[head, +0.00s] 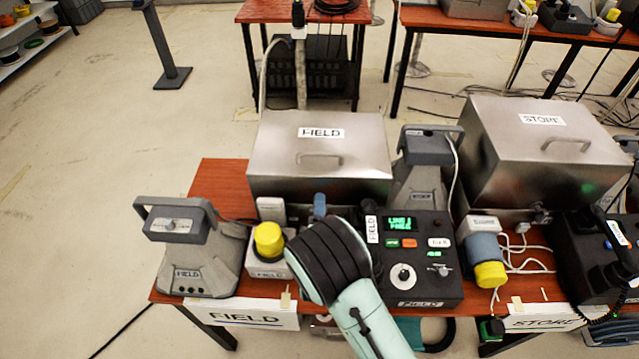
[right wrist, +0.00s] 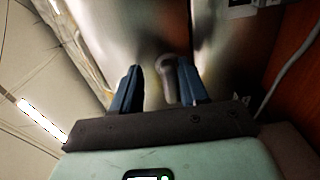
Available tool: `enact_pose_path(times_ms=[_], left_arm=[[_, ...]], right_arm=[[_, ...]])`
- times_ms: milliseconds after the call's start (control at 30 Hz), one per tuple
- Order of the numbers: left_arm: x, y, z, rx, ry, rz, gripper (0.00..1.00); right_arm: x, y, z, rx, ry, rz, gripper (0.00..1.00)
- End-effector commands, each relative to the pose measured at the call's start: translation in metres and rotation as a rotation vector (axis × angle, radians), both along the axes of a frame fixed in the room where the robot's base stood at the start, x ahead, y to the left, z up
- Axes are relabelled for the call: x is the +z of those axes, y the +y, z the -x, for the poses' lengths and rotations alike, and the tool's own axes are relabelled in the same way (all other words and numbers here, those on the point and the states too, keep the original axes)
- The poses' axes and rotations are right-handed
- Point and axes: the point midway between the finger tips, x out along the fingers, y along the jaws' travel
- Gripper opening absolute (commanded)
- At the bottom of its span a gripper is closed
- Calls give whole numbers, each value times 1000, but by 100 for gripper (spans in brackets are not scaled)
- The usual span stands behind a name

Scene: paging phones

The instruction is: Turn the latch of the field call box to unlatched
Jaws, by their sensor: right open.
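The field call box (head: 350,160) is a metal box with a FIELD label and a lid handle, standing on the red-brown table. Its front latch is hidden in the head view by my right arm. In the right wrist view a grey, rounded latch (right wrist: 170,66) shows on the box front (right wrist: 110,30), between my fingers and closer to the right one. My right gripper (right wrist: 163,84) is open, its blue fingers either side of the latch; I cannot tell whether they touch it. In the head view one blue finger (head: 319,205) shows at the box front. My left gripper is not in view.
A grey FIELD phone stand (head: 195,255) and a yellow-topped beacon (head: 268,240) stand left of my right arm. A black FIELD control panel (head: 425,275) lies close to its right. The STORE call box (head: 530,145) stands further right. Open floor lies left.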

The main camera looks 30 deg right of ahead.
Motion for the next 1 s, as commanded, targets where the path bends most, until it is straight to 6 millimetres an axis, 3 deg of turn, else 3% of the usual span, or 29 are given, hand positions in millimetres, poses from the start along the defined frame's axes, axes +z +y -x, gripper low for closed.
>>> enact_pose_path(times_ms=[600, 800, 1000], left_arm=[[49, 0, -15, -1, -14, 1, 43], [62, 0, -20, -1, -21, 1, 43], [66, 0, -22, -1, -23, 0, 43]], right_arm=[[151, 1, 0, 2, -10, -6, 43], [181, 1, 0, 2, -6, -4, 43], [190, 0, 0, 1, -2, -3, 43]])
